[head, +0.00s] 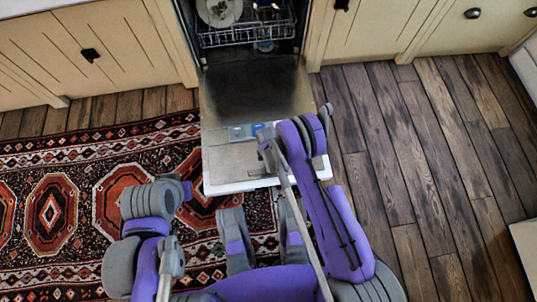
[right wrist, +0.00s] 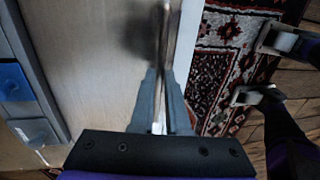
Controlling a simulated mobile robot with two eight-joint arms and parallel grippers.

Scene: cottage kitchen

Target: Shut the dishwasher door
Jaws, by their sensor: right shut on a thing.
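The dishwasher door (head: 228,160) is lowered open in front of the cabinets. Its pale inner panel faces up, with a blue dispenser (head: 246,131) on it. My right arm reaches over the door's right side and hides part of it. In the right wrist view, my right gripper (right wrist: 162,76) is shut on the dishwasher door near its free edge, beside the inner panel (right wrist: 100,75). The exact grip spot is partly hidden by the fingers. My left arm is folded left of the door, apart from it; its fingertips cannot be made out.
The dishwasher's upper rack (head: 245,34) holds dishes inside the opening. Cream cabinets (head: 85,50) stand on both sides. A patterned red rug (head: 75,200) lies left of and under the door. Bare wooden floor (head: 425,150) is clear to the right.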

